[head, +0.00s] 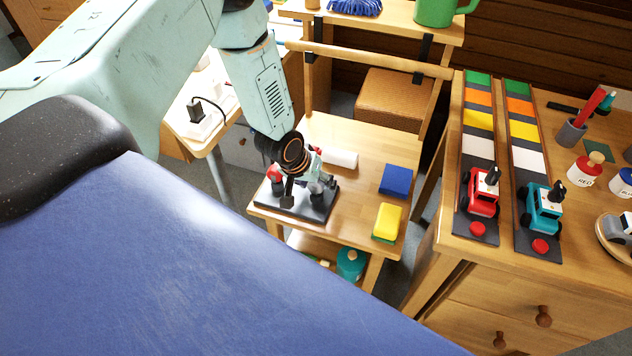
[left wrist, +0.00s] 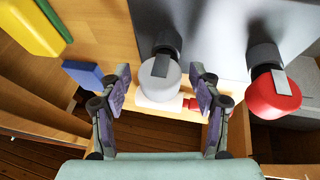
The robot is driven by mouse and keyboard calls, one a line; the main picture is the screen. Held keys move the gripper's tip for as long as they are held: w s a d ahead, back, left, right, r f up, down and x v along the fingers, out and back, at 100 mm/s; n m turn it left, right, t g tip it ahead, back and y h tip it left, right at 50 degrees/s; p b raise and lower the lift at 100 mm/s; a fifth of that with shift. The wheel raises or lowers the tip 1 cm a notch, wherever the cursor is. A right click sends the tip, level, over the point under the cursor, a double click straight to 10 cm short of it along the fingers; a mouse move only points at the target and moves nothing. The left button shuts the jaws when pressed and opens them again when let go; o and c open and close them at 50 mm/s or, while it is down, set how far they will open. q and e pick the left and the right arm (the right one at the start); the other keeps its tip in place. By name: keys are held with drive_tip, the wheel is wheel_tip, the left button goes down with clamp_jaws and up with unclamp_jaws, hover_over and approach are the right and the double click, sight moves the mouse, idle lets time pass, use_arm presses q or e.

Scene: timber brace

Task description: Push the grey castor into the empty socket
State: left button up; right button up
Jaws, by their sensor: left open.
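The grey castor (left wrist: 160,77) is a pale rounded piece beside a dark cylinder on the dark plate (left wrist: 205,25), which also shows in the head view (head: 312,212). My left gripper (left wrist: 164,88) is open, one finger on each side of the grey castor; I cannot tell whether either touches it. In the head view my left gripper (head: 309,188) is low over the plate and hides part of it. A red castor (left wrist: 273,95) is at the right, outside the fingers; it also shows in the head view (head: 274,174). I cannot make out the empty socket. My right gripper is not in view.
On the small wooden table (head: 360,135) are a white roll (head: 340,158), a blue block (head: 396,180) and a yellow sponge (head: 386,221). A bench with a red toy vehicle (head: 481,199) and a teal one (head: 544,207) stands right. A blue surface (head: 170,275) fills the foreground.

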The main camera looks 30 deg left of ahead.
use_arm(q)
drive_tip(key=v, duration=1.2)
idle(0.4)
idle(0.6)
drive_tip(key=s+d+f+m+g, duration=0.1)
drive_tip(key=s+d+f, duration=0.2)
drive_tip(key=s, duration=0.6)
drive_tip(key=s+d+f+g, duration=0.2)
drive_tip(key=s+f, duration=0.3)
drive_tip(key=s, duration=0.3)
drive_tip(key=s+d+f+m+g+y, duration=0.1)
drive_tip(key=s+d+f, duration=0.3)
drive_tip(key=s, duration=0.5)
drive_tip(key=shift+s+d+m+g, duration=0.25)
drive_tip(key=shift+s+m+g, duration=0.1)
drive_tip(key=shift+g, duration=0.15)
